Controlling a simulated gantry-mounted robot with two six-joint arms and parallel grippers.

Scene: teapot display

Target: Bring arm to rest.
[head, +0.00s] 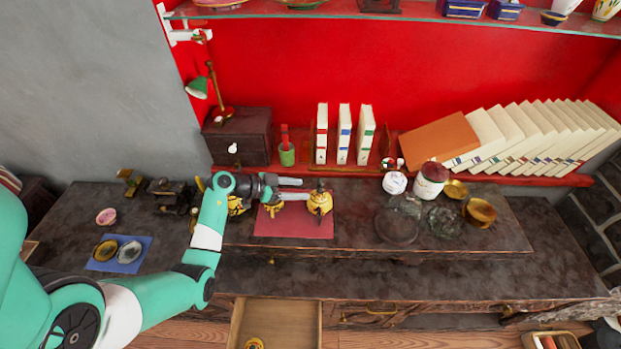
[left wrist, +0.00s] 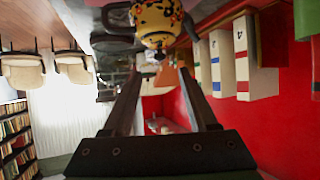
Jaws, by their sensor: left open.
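My left gripper (head: 304,189) reaches in from the left over the red mat (head: 290,228) on the dark counter. Its two fingers point right and are apart with nothing between them. A yellow, dark-spotted teapot (head: 320,203) stands upright on the mat just beyond the fingertips. In the left wrist view the teapot (left wrist: 155,22) shows at the top, past the open left gripper (left wrist: 160,74). Another yellow piece (head: 273,207) is partly hidden under the gripper, and one more (head: 236,205) is behind the wrist. My right gripper is not in view.
Upright books (head: 344,134) and a dark box (head: 238,138) stand behind. A red-lidded jar (head: 430,181) and glass dishes (head: 397,227) are at right. A blue mat (head: 120,254) with two small dishes lies at left. A drawer (head: 275,318) is open in front.

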